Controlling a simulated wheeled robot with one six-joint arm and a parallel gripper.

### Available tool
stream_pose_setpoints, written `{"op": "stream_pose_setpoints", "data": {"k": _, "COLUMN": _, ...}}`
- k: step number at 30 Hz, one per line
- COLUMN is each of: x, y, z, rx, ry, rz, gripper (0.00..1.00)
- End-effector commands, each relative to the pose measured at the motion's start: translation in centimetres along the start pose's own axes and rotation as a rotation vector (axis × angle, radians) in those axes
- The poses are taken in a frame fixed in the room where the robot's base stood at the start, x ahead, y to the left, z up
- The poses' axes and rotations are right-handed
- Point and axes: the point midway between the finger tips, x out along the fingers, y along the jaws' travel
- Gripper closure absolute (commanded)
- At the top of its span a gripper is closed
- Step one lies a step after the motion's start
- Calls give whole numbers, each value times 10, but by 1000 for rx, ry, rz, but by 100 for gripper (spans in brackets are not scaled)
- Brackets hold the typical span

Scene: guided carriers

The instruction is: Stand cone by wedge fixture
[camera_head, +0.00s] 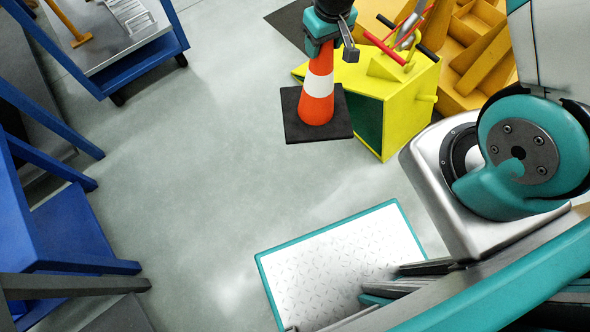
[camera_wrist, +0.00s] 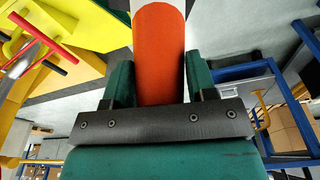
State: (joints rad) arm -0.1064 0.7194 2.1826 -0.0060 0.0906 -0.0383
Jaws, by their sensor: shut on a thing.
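The orange cone (camera_head: 318,108) has a white band and a dark square base (camera_head: 335,128). It hangs or stands upright in the head view, just left of the yellow wedge fixture (camera_head: 398,108); whether its base touches the floor I cannot tell. My gripper (camera_head: 320,45) is shut on the cone's upper part. In the wrist view, the cone (camera_wrist: 158,55) lies between the two green fingers of my gripper (camera_wrist: 155,85). The wedge fixture, with a red handle on top, also shows at the left of the wrist view (camera_wrist: 15,85). The cone covers part of the fixture's near left side.
A yellow-brown compartmented crate (camera_head: 480,60) stands behind and right of the fixture. A blue-framed cart (camera_head: 130,50) is at the upper left, and blue frames (camera_head: 65,225) line the left edge. The grey floor (camera_head: 190,170) between them is clear.

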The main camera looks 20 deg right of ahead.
Motion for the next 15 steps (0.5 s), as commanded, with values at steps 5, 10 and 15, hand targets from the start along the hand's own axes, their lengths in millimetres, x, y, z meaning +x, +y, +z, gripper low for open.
{"op": "stream_pose_setpoints", "data": {"k": 5, "x": 51, "y": -9, "z": -2, "rx": -31, "ry": 5, "rz": -5, "gripper": 100}}
{"op": "stream_pose_setpoints", "data": {"k": 10, "x": 85, "y": -18, "z": -5, "rx": -60, "ry": 7, "rz": -9, "gripper": 100}}
{"op": "stream_pose_setpoints", "data": {"k": 15, "x": 118, "y": -28, "z": -6, "rx": -90, "ry": 6, "rz": -13, "gripper": 100}}
